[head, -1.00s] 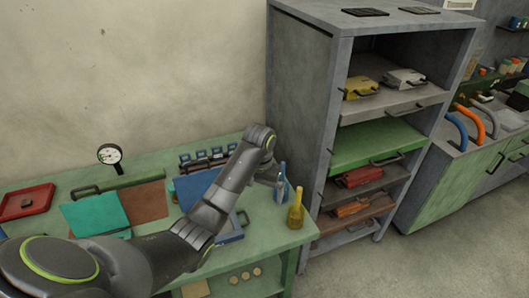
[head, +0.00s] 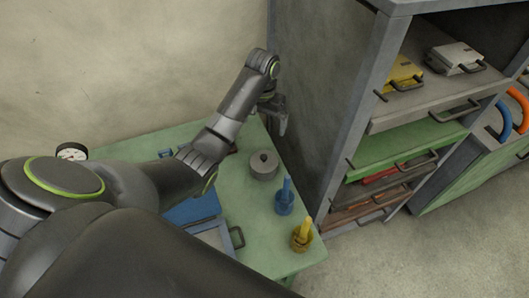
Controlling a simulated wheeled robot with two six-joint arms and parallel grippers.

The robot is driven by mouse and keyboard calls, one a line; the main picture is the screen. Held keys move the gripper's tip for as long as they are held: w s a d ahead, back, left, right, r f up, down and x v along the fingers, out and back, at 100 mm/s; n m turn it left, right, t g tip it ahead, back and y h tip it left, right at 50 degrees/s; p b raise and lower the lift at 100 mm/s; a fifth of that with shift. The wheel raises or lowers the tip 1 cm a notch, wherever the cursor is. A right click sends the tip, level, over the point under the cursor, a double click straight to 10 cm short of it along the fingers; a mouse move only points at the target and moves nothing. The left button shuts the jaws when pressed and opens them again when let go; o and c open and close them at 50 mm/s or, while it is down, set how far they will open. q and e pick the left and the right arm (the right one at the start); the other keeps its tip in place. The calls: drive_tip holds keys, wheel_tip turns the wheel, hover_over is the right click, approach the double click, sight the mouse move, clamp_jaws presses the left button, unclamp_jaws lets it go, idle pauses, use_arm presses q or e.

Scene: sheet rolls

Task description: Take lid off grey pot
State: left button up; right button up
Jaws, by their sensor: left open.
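The grey pot (head: 263,170) stands upright on the green bench, near its right part. Its grey lid (head: 263,158) sits on top, with a small dark knob in the middle. My left gripper (head: 279,125) is open, with its fingers pointing down. It is behind and above the pot in the picture, apart from the lid, and I see nothing between its fingers. My right gripper is out of view.
A blue pot (head: 284,202) and a yellow pot (head: 301,237), each with an upright handle, stand nearer the bench's front right. A blue tray (head: 195,210) lies left of them. A grey shelf cabinet (head: 345,130) stands close on the right.

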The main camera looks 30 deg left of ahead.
sight(264, 156)
use_arm(q)
wheel_tip(264, 156, down, 7)
drive_tip(key=b, duration=0.6)
drive_tip(key=shift+s+f, duration=0.1)
drive_tip(key=shift+s, duration=0.05)
drive_tip(key=shift+f, duration=0.35)
wheel_tip(264, 156, down, 3)
drive_tip(key=shift+r, duration=0.2)
drive_tip(key=shift+f+p, duration=0.3)
drive_tip(key=shift+f, duration=0.55)
drive_tip(key=f+p, duration=0.1)
drive_tip(key=f, duration=0.2)
drive_tip(key=shift+d+f, duration=0.15)
drive_tip(key=shift+d, duration=0.05)
drive_tip(key=shift+f, duration=0.6)
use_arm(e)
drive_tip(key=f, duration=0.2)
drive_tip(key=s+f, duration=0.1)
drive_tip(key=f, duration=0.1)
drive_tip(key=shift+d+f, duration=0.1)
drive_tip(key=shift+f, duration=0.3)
